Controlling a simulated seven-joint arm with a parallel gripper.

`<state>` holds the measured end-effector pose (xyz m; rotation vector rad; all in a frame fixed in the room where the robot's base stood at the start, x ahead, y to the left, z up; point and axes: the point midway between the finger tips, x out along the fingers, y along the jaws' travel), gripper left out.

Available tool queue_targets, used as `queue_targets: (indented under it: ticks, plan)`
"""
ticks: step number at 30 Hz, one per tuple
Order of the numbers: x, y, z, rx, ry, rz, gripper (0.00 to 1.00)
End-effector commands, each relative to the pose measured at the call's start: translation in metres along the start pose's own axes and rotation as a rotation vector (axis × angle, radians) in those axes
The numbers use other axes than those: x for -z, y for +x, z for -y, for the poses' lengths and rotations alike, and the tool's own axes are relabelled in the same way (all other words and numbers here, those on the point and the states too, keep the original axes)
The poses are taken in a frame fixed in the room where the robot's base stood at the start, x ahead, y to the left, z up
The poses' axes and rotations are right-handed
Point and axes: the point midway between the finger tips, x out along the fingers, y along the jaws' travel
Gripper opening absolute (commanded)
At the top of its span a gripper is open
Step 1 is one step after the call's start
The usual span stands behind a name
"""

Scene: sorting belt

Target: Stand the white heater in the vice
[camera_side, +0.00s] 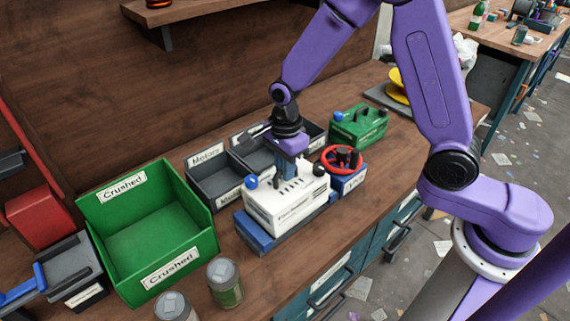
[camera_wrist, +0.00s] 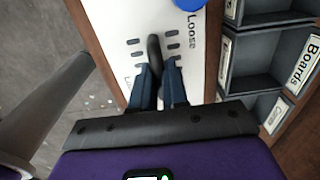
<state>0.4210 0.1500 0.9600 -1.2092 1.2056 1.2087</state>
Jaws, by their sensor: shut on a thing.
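My gripper (camera_side: 286,180) points down at the heater's top. In the wrist view the blue fingers (camera_wrist: 159,85) close around a narrow black piece in the middle of the white top (camera_wrist: 140,20), between rows of slots. A red handwheel (camera_side: 343,160) on a blue block stands right beside the heater; I cannot tell whether it and the base form the vice.
A green "Crushed" bin (camera_side: 150,240) stands at left, with two cans (camera_side: 224,283) in front. Grey labelled bins (camera_side: 215,182) stand behind the heater. A green machine (camera_side: 358,127) is behind the handwheel. Some bench in front of the base is clear.

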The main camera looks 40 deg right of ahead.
Motion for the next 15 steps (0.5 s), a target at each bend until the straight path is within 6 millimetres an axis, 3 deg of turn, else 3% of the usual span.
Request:
queue_targets:
  ticks: [15]
  plan:
    - [0.000,0.013,0.000,0.001,0.000,0.001,0.00]
